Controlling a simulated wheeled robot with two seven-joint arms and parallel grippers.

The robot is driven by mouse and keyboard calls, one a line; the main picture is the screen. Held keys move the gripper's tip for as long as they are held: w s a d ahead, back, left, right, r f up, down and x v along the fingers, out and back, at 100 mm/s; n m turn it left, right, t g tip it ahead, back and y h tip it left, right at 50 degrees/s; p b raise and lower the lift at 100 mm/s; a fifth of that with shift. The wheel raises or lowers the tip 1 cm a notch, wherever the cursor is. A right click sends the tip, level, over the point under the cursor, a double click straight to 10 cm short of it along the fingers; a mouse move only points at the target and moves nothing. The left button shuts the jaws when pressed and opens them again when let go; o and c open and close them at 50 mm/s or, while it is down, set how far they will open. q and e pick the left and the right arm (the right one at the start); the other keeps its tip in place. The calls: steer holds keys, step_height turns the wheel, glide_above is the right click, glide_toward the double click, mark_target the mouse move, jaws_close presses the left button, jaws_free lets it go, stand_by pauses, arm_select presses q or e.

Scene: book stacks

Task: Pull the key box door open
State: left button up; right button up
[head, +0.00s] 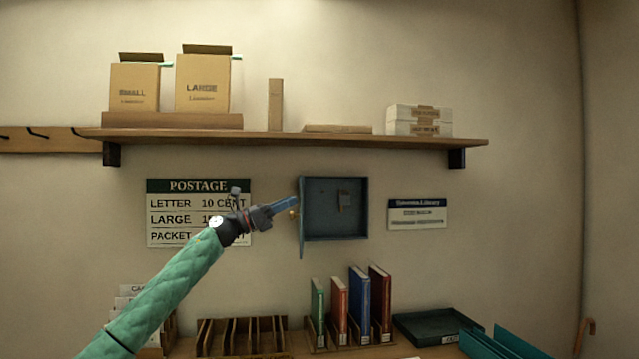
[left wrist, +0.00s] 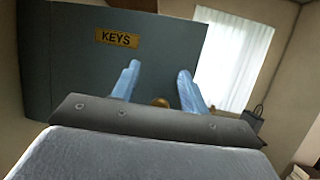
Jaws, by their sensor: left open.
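The dark blue-grey key box (head: 336,211) hangs on the wall under the shelf, its inside showing. Its door (head: 302,232) stands swung out from the left side, seen nearly edge-on. In the left wrist view the door (left wrist: 70,62) shows its outer face with a KEYS plate (left wrist: 117,38). The brass knob (head: 293,214) sits on the door's outer face. It also shows low between the fingers in the left wrist view (left wrist: 160,102). My left gripper (head: 290,203) is open at the knob, its blue fingers apart. Whether they touch it cannot be told. My right gripper is not in view.
The wall shelf (head: 290,137) with boxes runs above the key box. A postage sign (head: 160,186) is behind my left arm. Upright books (head: 359,305), a wooden rack (head: 240,335) and a dark tray (head: 437,327) stand below.

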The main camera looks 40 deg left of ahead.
arm_select(q)
steer(key=w+d+r+p, duration=0.1)
steer(key=w+d+r, duration=0.1)
steer(key=d+r, duration=0.5)
steer(key=d, duration=0.4)
steer(key=shift+w+d+p, duration=0.15)
steer(key=shift+d+p, duration=0.05)
steer(key=shift+p, duration=0.2)
